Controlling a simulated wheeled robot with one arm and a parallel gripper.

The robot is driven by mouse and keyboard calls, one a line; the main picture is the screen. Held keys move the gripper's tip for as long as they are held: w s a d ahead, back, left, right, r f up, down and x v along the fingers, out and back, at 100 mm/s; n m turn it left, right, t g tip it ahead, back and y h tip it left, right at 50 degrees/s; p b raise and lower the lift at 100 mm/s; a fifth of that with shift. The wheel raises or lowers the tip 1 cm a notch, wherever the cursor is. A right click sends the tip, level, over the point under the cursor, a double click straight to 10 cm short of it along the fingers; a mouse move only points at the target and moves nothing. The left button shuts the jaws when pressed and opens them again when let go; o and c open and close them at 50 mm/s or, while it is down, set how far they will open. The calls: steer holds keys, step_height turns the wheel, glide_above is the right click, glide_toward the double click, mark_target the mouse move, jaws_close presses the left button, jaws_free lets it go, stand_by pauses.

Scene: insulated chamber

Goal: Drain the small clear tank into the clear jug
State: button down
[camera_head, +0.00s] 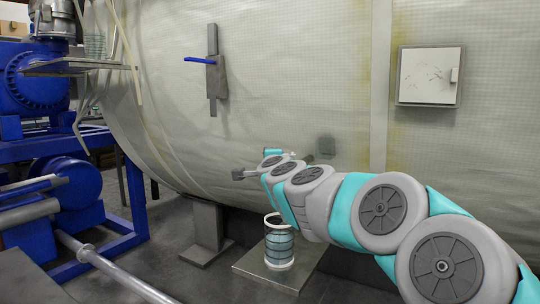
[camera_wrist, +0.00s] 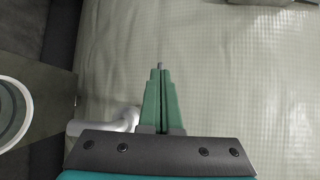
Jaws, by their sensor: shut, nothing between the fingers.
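A clear, blue-tinted vessel with a pale rim and base, likely the jug (camera_head: 279,247), stands upright on a low metal platform below my arm. A round rim at the left of the wrist view (camera_wrist: 12,112) looks like the same vessel. I cannot pick out the small clear tank for certain; a small greyish, see-through shape (camera_head: 326,146) shows against the wall behind my arm. My gripper (camera_wrist: 161,75) is shut and empty, green fingers together, in front of the pale wall. In the head view its end (camera_head: 240,174) is above and left of the jug.
A pale grey, rounded fitting (camera_wrist: 104,123) lies just left of my fingers in the wrist view. The wall carries a blue-handled latch (camera_head: 210,62) and a white box (camera_head: 430,75). Blue machinery (camera_head: 60,190) fills the left. A small shelf (camera_head: 75,66) bears a clear vessel (camera_head: 95,46).

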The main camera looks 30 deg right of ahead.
steer(key=shift+w+d, duration=0.1)
steer(key=shift+w, duration=0.4)
stand_by(0.5)
